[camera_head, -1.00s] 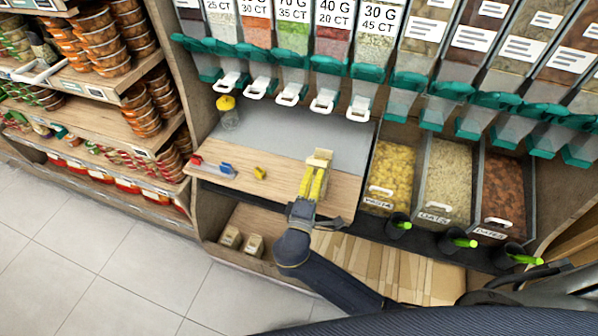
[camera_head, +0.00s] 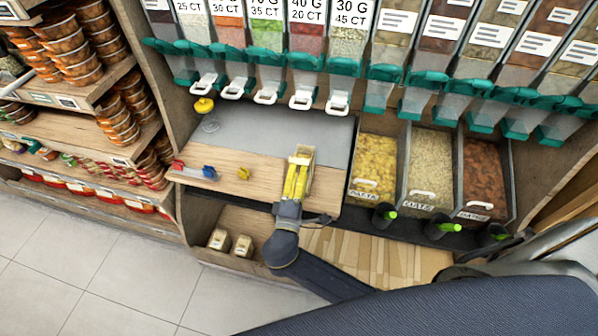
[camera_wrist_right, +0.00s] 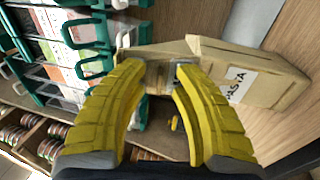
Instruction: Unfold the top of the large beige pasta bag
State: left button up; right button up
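The large beige pasta bag (camera_head: 303,153) is on the wooden counter, near its right side. In the right wrist view the bag (camera_wrist_right: 245,75) shows its PASTA label, and its beige top reaches left behind my fingertips. My right gripper (camera_head: 299,157) has yellow fingers lying over the bag in the head view. My left gripper is not in view.
A yellow-capped container (camera_head: 204,106), red and blue items (camera_head: 195,170) and a small yellow piece (camera_head: 244,173) are on the counter (camera_head: 225,150). Two small beige packs (camera_head: 230,242) stand on the shelf below. Open bins (camera_head: 430,165) are at the right; dispensers hang above.

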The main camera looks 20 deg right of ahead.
jog(key=v, duration=1.2)
dwell(0.6)
